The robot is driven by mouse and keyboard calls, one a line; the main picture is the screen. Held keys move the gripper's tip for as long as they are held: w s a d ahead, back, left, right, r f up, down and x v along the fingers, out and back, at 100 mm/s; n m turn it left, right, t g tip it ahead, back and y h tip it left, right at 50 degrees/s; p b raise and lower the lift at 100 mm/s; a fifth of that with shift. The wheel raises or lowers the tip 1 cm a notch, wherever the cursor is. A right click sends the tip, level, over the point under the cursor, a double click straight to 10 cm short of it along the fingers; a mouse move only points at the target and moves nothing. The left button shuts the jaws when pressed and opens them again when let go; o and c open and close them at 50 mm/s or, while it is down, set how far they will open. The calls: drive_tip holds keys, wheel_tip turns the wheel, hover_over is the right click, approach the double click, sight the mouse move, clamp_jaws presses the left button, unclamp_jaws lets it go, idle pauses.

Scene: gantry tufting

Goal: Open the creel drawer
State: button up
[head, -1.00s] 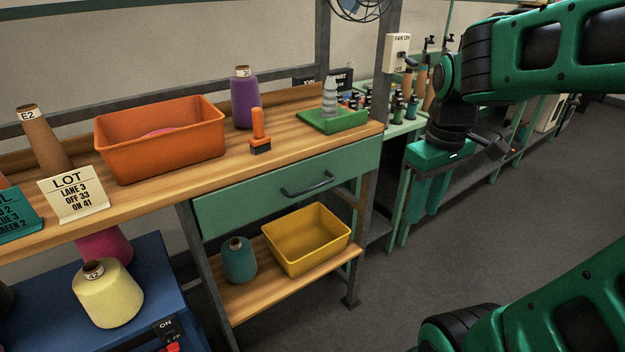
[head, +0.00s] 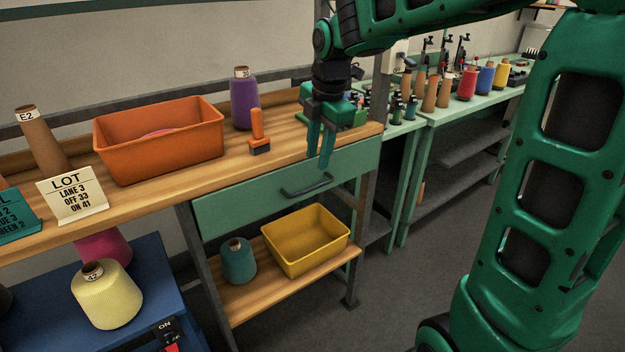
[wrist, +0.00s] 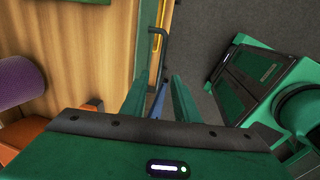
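The creel drawer (head: 240,201) is a green front under the wooden bench top, and it looks shut. Its dark bar handle (head: 307,187) runs across the front; the handle (wrist: 158,52) also shows in the wrist view, beyond my fingertips. My gripper (head: 319,160) points down near the right part of the drawer, with its fingertips a little above the handle in the head view. In the wrist view my gripper (wrist: 160,90) has its two green fingers apart, with no object held between them. Whether the fingers touch the drawer front cannot be told.
On the bench stand an orange bin (head: 160,140), a purple cone (head: 243,100) and an orange-handled tool (head: 258,135). A yellow bin (head: 305,240) and a teal cone (head: 238,262) sit on the lower shelf. The floor (head: 410,290) in front is clear.

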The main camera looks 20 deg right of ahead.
sight(314, 187)
drive_tip(key=f, duration=0.3)
drive_tip(key=w+f, duration=0.1)
drive_tip(key=f, duration=0.4)
drive_tip(key=shift+w+a+f, duration=0.2)
drive_tip(key=shift+w+f, duration=0.05)
drive_tip(key=shift+f, duration=0.05)
clamp_jaws()
